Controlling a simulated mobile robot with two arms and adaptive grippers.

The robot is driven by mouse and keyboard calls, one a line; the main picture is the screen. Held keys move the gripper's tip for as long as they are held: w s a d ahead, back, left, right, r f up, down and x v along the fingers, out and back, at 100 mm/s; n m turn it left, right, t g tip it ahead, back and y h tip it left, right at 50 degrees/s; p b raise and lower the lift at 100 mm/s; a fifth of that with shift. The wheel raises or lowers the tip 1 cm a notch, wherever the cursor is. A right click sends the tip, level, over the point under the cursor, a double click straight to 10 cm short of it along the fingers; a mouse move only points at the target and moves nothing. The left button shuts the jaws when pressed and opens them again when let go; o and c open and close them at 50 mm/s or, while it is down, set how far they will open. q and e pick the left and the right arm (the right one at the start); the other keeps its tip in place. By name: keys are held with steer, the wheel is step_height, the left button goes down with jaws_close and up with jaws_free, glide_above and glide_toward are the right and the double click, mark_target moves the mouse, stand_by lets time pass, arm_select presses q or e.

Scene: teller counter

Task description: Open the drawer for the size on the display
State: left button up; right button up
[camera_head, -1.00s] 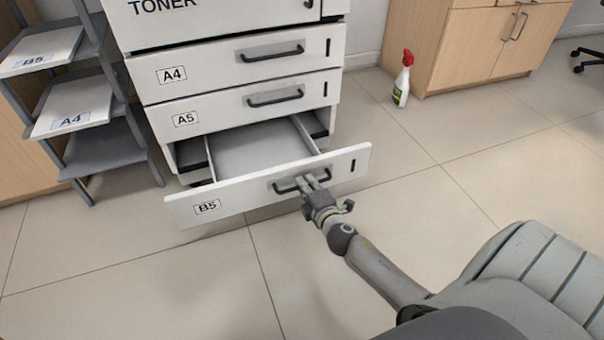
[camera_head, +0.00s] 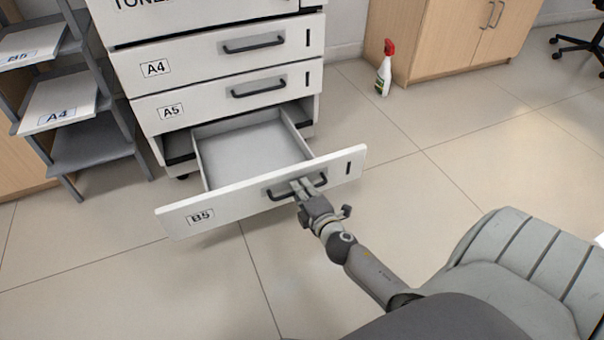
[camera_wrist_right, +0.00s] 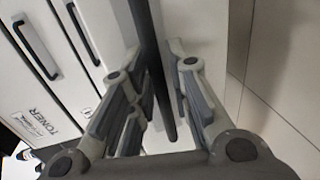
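The B5 drawer (camera_head: 328,171) is the lowest of the white unit and is pulled well out; its tray (camera_head: 250,151) looks empty. The A5 drawer (camera_head: 205,105) and A4 drawer (camera_head: 200,65) above it are closed. My right gripper (camera_head: 303,188) is at the B5 handle (camera_head: 280,194). My left gripper is out of view. No size display shows in these frames.
A grey rack (camera_head: 95,147) with B5 and A4 shelves stands at left. A red-topped spray bottle (camera_head: 384,72) stands by a wooden cabinet (camera_head: 440,35). The floor (camera_head: 400,190) before the drawer is clear.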

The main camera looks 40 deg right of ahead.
steer(key=shift+o, duration=0.8)
steer(key=v, duration=1.2)
steer(key=shift+r, duration=0.1)
